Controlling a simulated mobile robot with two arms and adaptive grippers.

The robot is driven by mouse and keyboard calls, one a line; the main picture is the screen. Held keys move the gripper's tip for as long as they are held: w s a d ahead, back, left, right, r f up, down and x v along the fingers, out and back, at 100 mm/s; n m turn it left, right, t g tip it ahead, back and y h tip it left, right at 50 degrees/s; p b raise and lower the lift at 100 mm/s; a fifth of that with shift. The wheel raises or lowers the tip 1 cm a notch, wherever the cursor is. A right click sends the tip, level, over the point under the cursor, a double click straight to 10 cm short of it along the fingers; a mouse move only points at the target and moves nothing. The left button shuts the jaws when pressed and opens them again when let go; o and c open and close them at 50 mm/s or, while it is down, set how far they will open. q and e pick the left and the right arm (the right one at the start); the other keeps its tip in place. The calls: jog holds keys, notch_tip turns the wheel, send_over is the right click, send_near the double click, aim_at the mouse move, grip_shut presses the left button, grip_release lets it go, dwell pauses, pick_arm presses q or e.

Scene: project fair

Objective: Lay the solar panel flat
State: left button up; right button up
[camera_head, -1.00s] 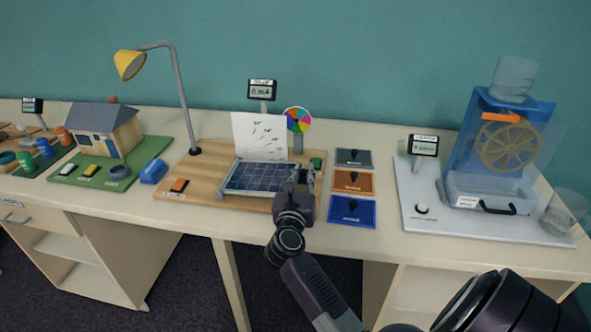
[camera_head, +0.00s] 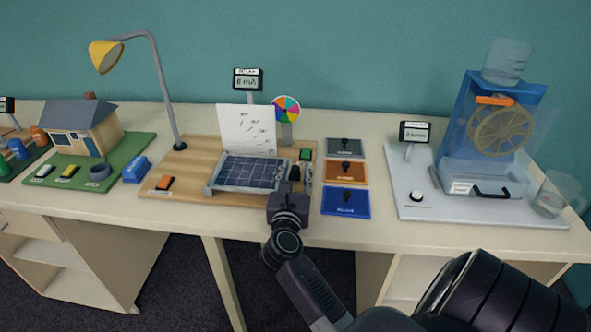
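The solar panel (camera_head: 248,172) is a dark blue gridded rectangle in a light frame on the wooden board (camera_head: 205,152). It looks low and nearly flat; I cannot tell its exact tilt. My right gripper (camera_head: 296,178) is at the panel's right edge, reaching in from the front. Its fingers are small and dark here, and I cannot tell whether they are open or shut or touch the panel. My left gripper is not in view.
A yellow lamp (camera_head: 105,55) leans over the board's left side. A white card (camera_head: 247,130) and a colour wheel (camera_head: 286,109) stand behind the panel. Three coloured plates (camera_head: 346,173) lie to its right. A water wheel stand (camera_head: 492,135) is farther right.

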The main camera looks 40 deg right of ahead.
jog(key=shift+r, duration=0.1)
jog(key=v, duration=0.7)
jog(key=shift+s+a, duration=0.2)
dwell(0.4)
